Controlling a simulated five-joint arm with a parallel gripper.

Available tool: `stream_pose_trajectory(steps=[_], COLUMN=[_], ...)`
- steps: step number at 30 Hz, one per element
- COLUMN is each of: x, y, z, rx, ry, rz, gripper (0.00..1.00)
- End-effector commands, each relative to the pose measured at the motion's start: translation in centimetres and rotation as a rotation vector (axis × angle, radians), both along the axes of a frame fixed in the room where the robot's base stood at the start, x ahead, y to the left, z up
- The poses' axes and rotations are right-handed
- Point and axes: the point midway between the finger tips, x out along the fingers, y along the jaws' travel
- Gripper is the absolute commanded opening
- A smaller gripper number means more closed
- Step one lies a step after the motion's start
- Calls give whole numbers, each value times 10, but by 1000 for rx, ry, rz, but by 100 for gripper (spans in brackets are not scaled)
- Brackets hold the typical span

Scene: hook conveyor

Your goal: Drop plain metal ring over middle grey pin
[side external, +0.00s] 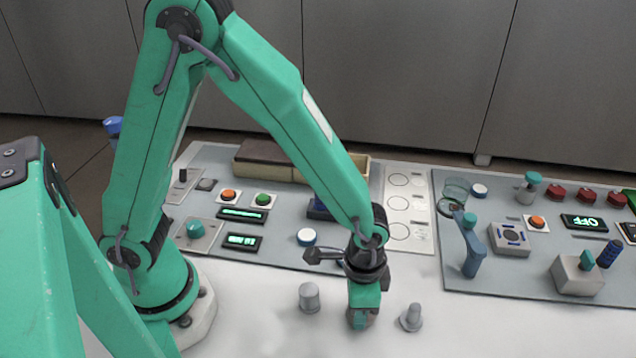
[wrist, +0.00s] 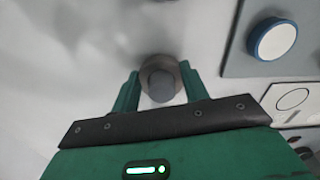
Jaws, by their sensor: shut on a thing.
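My gripper (side external: 361,316) points down between two grey pins in the side view. In the wrist view its two green fingers (wrist: 160,88) are shut on the plain metal ring (wrist: 157,62), a dull brownish-grey band. The rounded top of the middle grey pin (wrist: 162,86) shows between the fingers, with the ring's far rim behind it. The pin lines up with the ring's opening; I cannot tell how far down the ring is. In the side view my gripper hides the ring and this pin.
One grey pin (side external: 309,298) stands just left of my gripper and another grey pin (side external: 411,318) just right. Behind are a control panel (side external: 275,252) with buttons and displays, an open box (side external: 355,168), and a second panel (side external: 500,281). The front white surface is mostly clear.

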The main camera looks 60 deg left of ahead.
Motion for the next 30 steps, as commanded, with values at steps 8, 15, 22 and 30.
stream_pose_trajectory(steps=[8,15,22,30], x=[0,0,0,0], y=[0,0,0,0], z=[0,0,0,0], rx=[0,0,0,0], ry=[0,0,0,0], rz=[0,0,0,0], gripper=[21,70,86,88])
